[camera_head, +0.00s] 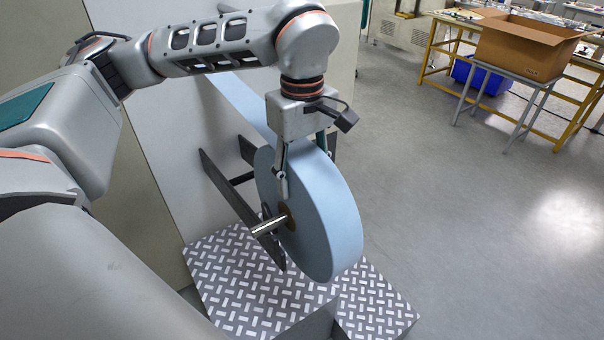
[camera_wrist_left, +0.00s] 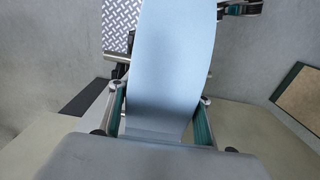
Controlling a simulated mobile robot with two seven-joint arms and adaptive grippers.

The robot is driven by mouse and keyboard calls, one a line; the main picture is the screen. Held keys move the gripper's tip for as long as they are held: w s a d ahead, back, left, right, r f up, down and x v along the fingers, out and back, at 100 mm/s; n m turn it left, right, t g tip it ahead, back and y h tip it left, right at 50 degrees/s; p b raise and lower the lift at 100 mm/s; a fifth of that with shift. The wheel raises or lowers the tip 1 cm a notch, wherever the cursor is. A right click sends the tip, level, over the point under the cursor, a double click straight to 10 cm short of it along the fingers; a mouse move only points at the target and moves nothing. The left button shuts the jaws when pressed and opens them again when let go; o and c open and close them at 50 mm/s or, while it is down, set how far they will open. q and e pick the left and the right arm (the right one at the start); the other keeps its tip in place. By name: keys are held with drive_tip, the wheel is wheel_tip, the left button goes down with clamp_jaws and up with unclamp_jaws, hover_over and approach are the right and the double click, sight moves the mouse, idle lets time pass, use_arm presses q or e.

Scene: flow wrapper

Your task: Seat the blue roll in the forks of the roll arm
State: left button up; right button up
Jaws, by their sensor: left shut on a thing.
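My left gripper (camera_head: 303,168) is shut on the blue roll (camera_head: 335,220) from above, one finger on each flat face; the left wrist view shows the roll (camera_wrist_left: 172,60) between both fingers. The roll is upright. A silver shaft (camera_head: 268,228) sticks out of its brown core. The roll arm's dark near fork plate (camera_head: 232,203) slopes down beside the roll, and the shaft end shows at this plate. Whether it sits in the fork slot I cannot tell. The far fork is mostly hidden. A teal-padded part, apparently my right gripper (camera_wrist_left: 240,8), shows at the wrist view's edge.
A pale blue web (camera_head: 238,100) runs along the machine's grey panel (camera_head: 165,150) behind the roll. A patterned tread-plate step (camera_head: 235,290) lies below. Open floor is at right, with a cardboard box (camera_head: 525,48) on a stand farther back.

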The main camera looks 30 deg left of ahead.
use_arm(q)
drive_tip(key=o, duration=1.6)
drive_tip(key=shift+r, duration=0.1)
drive_tip(key=shift+c, duration=0.2)
wheel_tip(320, 180, up, 12)
drive_tip(key=shift+f, duration=0.1)
